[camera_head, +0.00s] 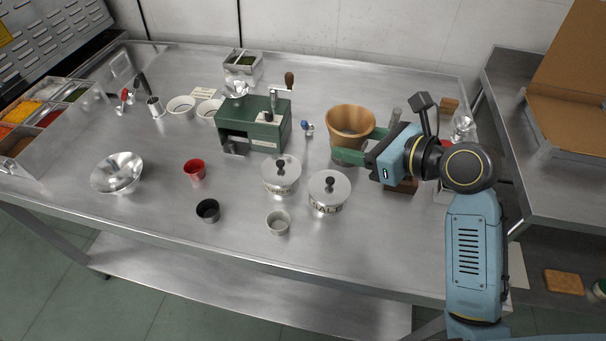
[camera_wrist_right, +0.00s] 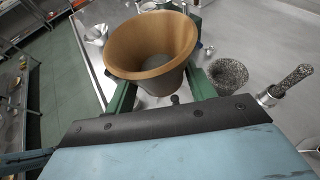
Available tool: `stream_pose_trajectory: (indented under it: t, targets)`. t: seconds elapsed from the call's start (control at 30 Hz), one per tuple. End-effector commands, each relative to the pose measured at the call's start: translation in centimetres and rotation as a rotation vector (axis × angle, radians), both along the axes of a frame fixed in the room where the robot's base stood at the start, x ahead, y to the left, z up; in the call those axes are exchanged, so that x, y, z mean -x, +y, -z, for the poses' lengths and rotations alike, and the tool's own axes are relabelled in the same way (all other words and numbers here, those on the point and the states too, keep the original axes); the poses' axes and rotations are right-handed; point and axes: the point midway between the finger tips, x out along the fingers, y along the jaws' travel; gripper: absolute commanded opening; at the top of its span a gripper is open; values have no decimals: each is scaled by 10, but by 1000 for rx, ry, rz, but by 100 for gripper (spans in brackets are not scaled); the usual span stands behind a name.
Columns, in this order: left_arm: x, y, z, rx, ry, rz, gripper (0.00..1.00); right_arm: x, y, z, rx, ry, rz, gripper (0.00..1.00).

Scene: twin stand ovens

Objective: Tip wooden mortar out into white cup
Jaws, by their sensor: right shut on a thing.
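The wooden mortar (camera_head: 349,121), a tan flared bowl, stands roughly upright between the fingers of my right gripper (camera_head: 359,144), right of centre in the head view. The green fingers are shut on it from both sides. In the right wrist view the mortar (camera_wrist_right: 152,42) sits between the fingertips of the gripper (camera_wrist_right: 160,88), with a dark grey patch at its bottom. I cannot tell clearly how high it is above the table. The white cup (camera_head: 278,222) stands upright near the table's front edge, left of and nearer than the mortar. My left gripper is not in view.
Two lidded pots (camera_head: 328,191) stand between mortar and cup. A black cup (camera_head: 208,211) and a red cup (camera_head: 195,170) are to the left. A green hand-cranked machine (camera_head: 256,124) stands behind. A speckled stone mortar (camera_wrist_right: 229,76) is beside my right gripper.

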Motion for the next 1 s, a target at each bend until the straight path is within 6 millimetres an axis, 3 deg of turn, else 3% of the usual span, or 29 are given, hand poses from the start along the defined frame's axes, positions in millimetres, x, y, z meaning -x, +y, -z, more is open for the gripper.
stream_pose_trajectory:
  t: [0.1, 0.2, 0.3, 0.5, 0.73, 1.0]
  targets:
    - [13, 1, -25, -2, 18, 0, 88, -5, 50, 9, 8, 11, -183, 9]
    - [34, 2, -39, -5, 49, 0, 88, -2, 80, 34, 8, 12, -289, 9]
    - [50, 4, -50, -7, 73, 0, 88, 4, 94, 63, 7, 10, -348, 9]
    - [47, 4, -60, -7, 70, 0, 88, 14, 98, 103, 1, 3, -380, 9]
    - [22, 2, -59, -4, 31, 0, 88, 16, 97, 112, -2, -2, -382, 9]
    - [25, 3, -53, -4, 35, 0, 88, 16, 97, 117, -2, -2, -381, 9]
